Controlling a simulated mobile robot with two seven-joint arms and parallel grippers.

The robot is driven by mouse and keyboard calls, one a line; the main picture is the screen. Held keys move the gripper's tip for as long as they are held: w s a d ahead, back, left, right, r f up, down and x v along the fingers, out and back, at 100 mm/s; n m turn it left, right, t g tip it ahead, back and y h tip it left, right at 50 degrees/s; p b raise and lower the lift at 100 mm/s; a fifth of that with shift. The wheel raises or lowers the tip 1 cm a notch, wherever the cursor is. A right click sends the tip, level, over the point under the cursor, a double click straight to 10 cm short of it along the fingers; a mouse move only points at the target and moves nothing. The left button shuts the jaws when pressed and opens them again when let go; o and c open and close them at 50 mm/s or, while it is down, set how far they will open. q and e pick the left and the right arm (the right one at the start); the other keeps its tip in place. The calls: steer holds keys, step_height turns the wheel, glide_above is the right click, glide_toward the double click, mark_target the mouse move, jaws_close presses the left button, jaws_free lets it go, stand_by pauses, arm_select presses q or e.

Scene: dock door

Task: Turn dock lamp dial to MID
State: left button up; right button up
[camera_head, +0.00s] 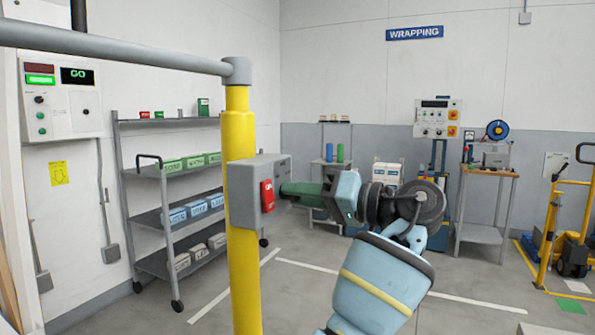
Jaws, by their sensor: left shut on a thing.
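A grey control box (243,199) is fixed to a yellow post (240,125). A red part (267,197) with small white marks, too small to read, is on its face. My left gripper (284,189) reaches in from the right with dark green fingers, their tips at the box's face just right of the red part. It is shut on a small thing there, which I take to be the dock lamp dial. The fingers hide the dial, so its pointer and the MID mark do not show. My right gripper is not in view.
A grey rail (110,46) runs left from the post top. A wall panel (60,100) with a lit GO display hangs at left. A shelf rack (170,190) with bins stands behind the post. A yellow cart (560,220) is at far right. Floor between is clear.

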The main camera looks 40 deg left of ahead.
arm_select(q)
steer(key=shift+r+m+p, duration=0.15)
steer(key=shift+m+p, duration=1.25)
steer(key=shift+p, duration=0.15)
steer(key=o, duration=1)
steer(key=b+v, duration=0.1)
steer(key=v, duration=0.6)
steer(key=shift+d, duration=0.4)
